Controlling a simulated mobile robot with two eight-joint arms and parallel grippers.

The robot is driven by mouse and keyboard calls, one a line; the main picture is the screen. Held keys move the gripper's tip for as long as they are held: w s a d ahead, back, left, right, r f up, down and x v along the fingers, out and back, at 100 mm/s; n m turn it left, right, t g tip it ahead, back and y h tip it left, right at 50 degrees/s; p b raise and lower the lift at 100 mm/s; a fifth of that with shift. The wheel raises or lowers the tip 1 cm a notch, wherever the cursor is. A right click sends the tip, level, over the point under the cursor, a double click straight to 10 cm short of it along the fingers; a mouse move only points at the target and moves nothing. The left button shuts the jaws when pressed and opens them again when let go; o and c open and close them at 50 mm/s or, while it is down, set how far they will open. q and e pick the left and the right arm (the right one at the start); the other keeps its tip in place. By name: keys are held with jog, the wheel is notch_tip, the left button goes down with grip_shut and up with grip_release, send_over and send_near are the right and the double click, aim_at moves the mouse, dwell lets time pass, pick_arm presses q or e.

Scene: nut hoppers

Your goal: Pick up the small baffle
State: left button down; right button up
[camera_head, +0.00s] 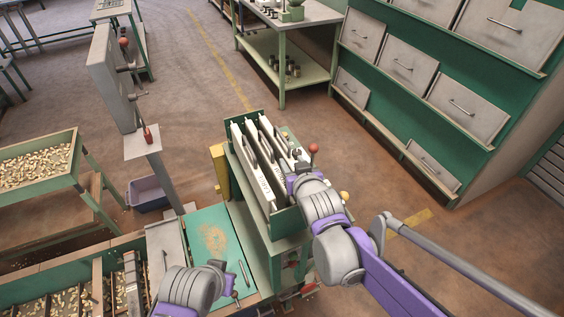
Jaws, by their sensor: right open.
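Several white upright plates stand side by side in a green open-topped box (229,142) in the middle of the head view. The leftmost plate (252,172) and its neighbour carry dark lettering too small to read surely, so I cannot tell which is the small baffle. My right gripper (291,181) is open at the right side of the box, over the plates' near right end. My wrist partly hides the plates there, and contact is unclear. My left gripper (232,284) is low at the front over the green bench, its fingers mostly hidden.
A red-knobbed lever (314,149) stands beside the box's right side. A grey post (165,178) rises at left. A nut tray (38,158) is at far left, and nut compartments (62,300) at lower left. Grey-fronted drawers (408,66) line the right; floor between is clear.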

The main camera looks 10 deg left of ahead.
aim_at(289, 156)
jog(key=x, duration=0.4)
jog(key=shift+w+d+f, duration=0.1)
jog(key=shift+w+f, duration=0.2)
grip_shut()
dwell(1.1)
